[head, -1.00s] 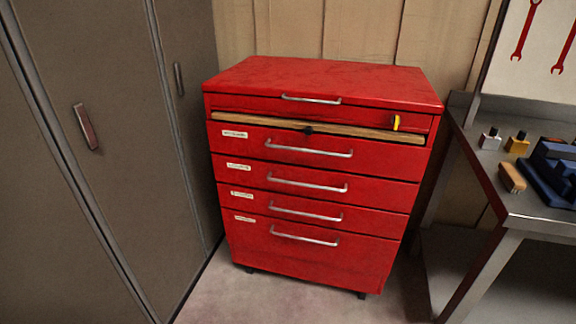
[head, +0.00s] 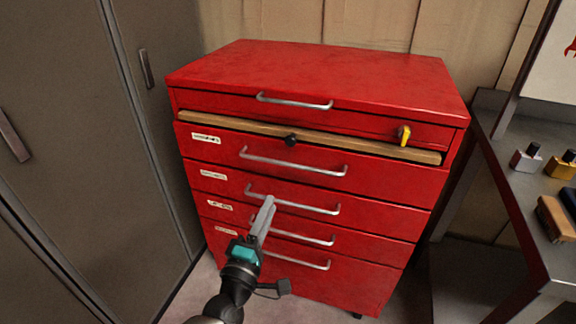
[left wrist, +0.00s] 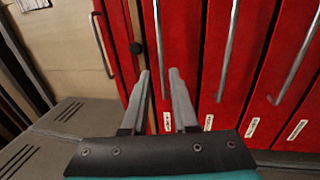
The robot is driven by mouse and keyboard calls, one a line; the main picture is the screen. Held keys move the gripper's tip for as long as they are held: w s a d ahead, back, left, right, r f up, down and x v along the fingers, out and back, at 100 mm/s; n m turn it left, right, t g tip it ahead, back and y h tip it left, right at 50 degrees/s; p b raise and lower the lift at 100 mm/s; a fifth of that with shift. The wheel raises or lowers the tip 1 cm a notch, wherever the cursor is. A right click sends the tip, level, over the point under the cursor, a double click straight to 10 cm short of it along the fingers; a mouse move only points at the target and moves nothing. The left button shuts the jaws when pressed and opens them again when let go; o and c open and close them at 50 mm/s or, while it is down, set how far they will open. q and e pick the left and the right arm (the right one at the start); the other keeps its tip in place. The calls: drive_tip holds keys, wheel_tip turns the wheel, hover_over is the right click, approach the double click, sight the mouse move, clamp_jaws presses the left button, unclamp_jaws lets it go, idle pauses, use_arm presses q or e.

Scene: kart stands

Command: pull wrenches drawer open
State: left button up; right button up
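The red tool cabinet (head: 330,75) has several drawers with silver bar handles, all looking shut. Four white labels, such as the upper one (head: 206,138), are too small to read, so I cannot tell which drawer is for wrenches. My left gripper (head: 268,203) is in front of the lower middle drawers, its fingertips overlapping a handle (head: 293,202) in the head view. The cabinet appears sideways there, with an upright drawer handle (left wrist: 229,50). My right gripper is not in view.
A wooden strip (head: 330,137) with a black knob (head: 291,140) runs across the upper cabinet. A yellow key-like piece (head: 404,135) is at its right. Grey lockers (head: 70,150) stand close on the left. A metal bench (head: 510,200) stands on the right.

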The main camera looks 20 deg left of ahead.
sight(288, 163)
use_arm(q)
drive_tip(key=shift+w+d+r+b, duration=0.1)
drive_tip(key=shift+w+r+b, duration=0.35)
drive_tip(key=shift+w, duration=1.85)
drive_tip(key=shift+w+d+r+b, duration=0.1)
drive_tip(key=shift+w+r+b, duration=0.25)
drive_tip(key=shift+w, duration=1.9)
drive_tip(key=shift+w+d+r+b, duration=0.1)
drive_tip(key=shift+w+r+b, duration=0.35)
drive_tip(key=shift+w, duration=1.85)
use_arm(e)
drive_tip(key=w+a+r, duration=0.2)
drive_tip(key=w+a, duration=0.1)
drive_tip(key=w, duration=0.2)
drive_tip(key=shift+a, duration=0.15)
use_arm(q)
drive_tip(key=shift+c, duration=0.4)
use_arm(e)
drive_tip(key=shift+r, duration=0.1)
use_arm(q)
clamp_jaws()
drive_tip(key=shift+a, duration=0.1)
